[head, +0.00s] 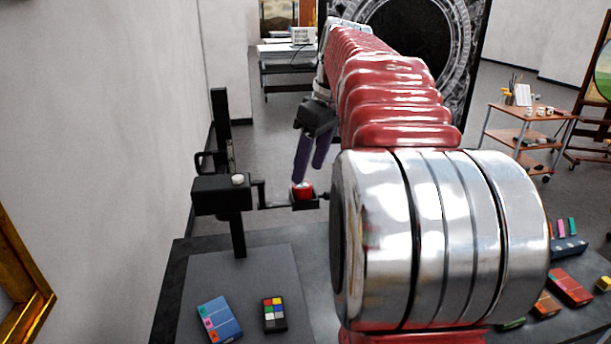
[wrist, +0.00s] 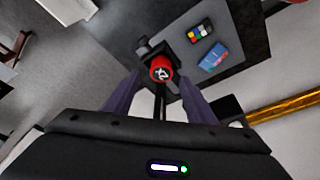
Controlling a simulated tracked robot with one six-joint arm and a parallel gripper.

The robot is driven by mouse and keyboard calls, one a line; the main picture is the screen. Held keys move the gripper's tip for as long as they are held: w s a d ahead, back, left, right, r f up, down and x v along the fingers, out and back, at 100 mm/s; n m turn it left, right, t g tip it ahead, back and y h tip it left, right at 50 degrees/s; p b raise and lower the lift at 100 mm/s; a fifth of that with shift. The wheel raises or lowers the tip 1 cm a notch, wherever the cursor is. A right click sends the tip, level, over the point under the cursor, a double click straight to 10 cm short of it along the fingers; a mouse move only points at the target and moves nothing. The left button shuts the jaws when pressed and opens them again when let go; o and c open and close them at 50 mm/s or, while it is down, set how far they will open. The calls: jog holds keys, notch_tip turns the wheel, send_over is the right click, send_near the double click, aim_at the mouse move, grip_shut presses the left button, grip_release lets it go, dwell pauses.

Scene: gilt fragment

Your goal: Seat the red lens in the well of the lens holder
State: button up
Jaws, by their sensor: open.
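The red lens (head: 302,188), a short red cylinder, sits in or on the small black lens holder (head: 310,203) at the end of a thin arm. Its upper part shows above the holder's rim; how deep it sits is hidden. In the wrist view the lens (wrist: 161,70) shows a white mark on its top, with part of the holder (wrist: 153,50) behind it. My gripper (head: 310,174) is open just above the lens, purple fingers pointing down. In the wrist view its fingers (wrist: 159,80) stand either side of the lens, with gaps visible.
A black stand (head: 234,198) with a white knob carries the holder's arm. A blue box (head: 219,318) and a colour palette (head: 274,314) lie on the grey table (head: 255,277) below. Several coloured boxes (head: 570,287) lie at right. A wall is at left.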

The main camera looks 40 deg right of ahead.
jog(key=v, duration=0.8)
dwell(0.6)
jog(key=s+a+f+m+t, duration=0.1)
jog(key=s+a+f, duration=0.3)
jog(key=a+f, duration=0.4)
jog(key=s+a+f+m+t, duration=0.1)
jog(key=s+a+f, duration=0.3)
jog(key=a+f, duration=0.4)
jog(key=s+a+f+m, duration=0.1)
jog(key=s+a+f, duration=0.3)
jog(key=a+f, duration=0.3)
jog(key=shift+s+a+f+t+h, duration=0.25)
jog(key=shift+a+f+t+h, duration=0.15)
jog(key=shift+a, duration=2.35)
